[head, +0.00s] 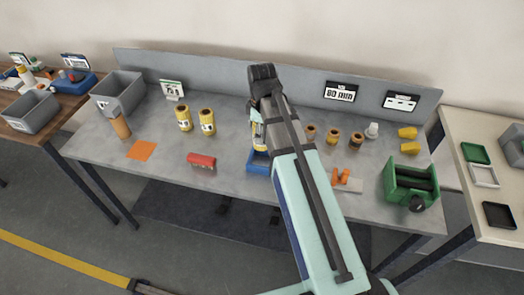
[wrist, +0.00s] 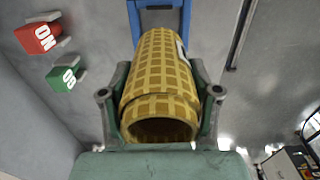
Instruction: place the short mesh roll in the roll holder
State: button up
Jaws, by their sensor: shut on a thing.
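A yellow mesh roll (wrist: 165,70) with a grid pattern and an open hollow end fills the middle of the wrist view. My gripper (wrist: 160,94) is shut on it, one finger on each side. In the head view the held roll (head: 257,137) shows as a yellow piece with a white label, partly hidden by my arm. The blue roll holder (head: 257,162) sits on the grey table just below it. Part of the blue holder (wrist: 158,18) also shows beyond the roll's far end in the wrist view. I cannot tell whether the roll touches the holder.
Two yellow rolls (head: 195,120) stand left, and several short rolls (head: 332,136) stand right of my arm. A green machine (head: 410,182) stands at the right end. An orange sheet (head: 141,150) lies at the left.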

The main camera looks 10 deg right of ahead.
jog(key=shift+f+p, duration=1.05)
jog(key=shift+f, duration=4.2)
jog(key=o, duration=1.4)
jog(key=shift+f, duration=0.1)
jog(key=shift+o, duration=0.2)
jog(key=shift+r, duration=0.2)
jog(key=shift+r+b, duration=1.7)
jog(key=shift+r, duration=4.25)
